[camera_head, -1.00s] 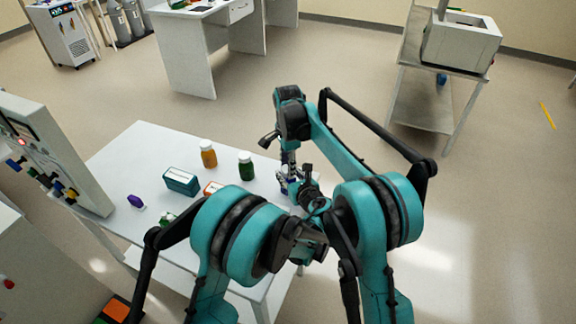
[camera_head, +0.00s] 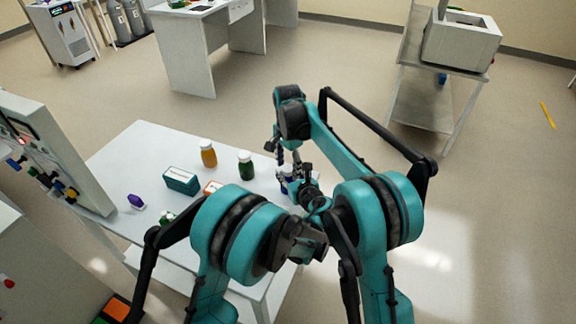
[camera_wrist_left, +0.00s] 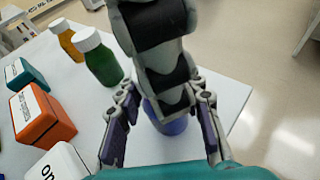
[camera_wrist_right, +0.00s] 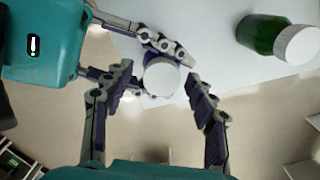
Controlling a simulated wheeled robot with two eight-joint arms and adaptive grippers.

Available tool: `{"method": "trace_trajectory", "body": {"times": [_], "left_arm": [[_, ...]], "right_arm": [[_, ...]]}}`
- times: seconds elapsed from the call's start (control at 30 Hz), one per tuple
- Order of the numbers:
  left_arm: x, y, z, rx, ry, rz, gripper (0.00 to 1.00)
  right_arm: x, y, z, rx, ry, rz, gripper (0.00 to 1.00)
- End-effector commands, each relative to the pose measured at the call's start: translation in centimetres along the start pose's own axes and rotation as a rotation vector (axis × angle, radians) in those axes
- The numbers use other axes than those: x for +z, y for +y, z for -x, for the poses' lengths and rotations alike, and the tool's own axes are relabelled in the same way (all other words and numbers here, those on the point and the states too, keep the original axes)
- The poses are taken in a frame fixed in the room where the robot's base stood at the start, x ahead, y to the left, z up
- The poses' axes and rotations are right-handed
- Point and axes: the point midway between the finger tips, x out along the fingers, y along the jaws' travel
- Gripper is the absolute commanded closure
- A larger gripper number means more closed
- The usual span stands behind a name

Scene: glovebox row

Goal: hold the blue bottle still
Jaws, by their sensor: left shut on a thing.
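The blue bottle (camera_head: 287,172) with a white cap stands near the right end of the white table, partly hidden by my arms. In the left wrist view its blue body (camera_wrist_left: 168,122) is between the fingers of my left gripper (camera_wrist_left: 162,130), which is shut on it. In the right wrist view its round white cap (camera_wrist_right: 162,78) shows from above. My right gripper (camera_wrist_right: 160,95) is open over the cap, with a finger on each side and gaps visible. Its wrist hides the cap in the left wrist view.
On the table (camera_head: 140,150) stand a green bottle (camera_head: 246,168), an orange bottle (camera_head: 208,155), a teal box (camera_head: 181,182), an orange box (camera_head: 212,187) and a purple object (camera_head: 136,201). A panel with knobs (camera_head: 55,150) stands at the left. The table's right edge is close to the blue bottle.

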Motion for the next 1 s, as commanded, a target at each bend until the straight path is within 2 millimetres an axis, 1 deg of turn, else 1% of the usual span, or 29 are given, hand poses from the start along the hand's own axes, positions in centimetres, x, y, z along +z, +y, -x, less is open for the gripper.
{"method": "trace_trajectory", "body": {"times": [0.03,0.2,0.27,0.4,0.53,0.8,0.83,0.9,1.0], "left_arm": [[-0.3,0.0,0.0,0.001,0.007,0.004,1.0],[-0.3,0.0,0.0,0.0,0.007,0.004,1.0],[-0.3,0.0,0.0,0.0,0.007,0.004,1.0],[-0.3,0.0,0.0,0.0,0.007,0.004,1.0],[-0.3,0.0,0.0,0.0,0.007,0.004,1.0],[-0.3,0.0,0.0,0.0,0.007,0.004,1.0],[-0.3,0.0,0.0,0.0,0.007,0.004,0.56],[-0.3,0.0,0.0,0.0,0.007,0.004,0.4],[-0.2,0.0,0.0,0.0,0.005,0.003,0.4]], "right_arm": [[0.0,0.0,-0.1,-0.001,0.0,0.0,0.44],[0.0,-0.1,0.3,-0.002,0.001,-0.001,0.44],[0.0,-0.1,0.9,-0.002,0.001,-0.001,0.44],[0.0,-0.1,3.0,-0.003,0.001,-0.001,0.44],[0.0,-0.1,4.2,-0.003,0.001,-0.001,0.44],[0.0,-0.1,4.5,-0.003,0.001,-0.001,0.44],[0.0,-0.1,4.5,-0.003,0.001,-0.001,0.44],[0.0,-0.1,4.5,-0.003,0.001,-0.001,0.44],[0.0,-0.1,4.5,-0.003,0.001,-0.001,0.44]]}}
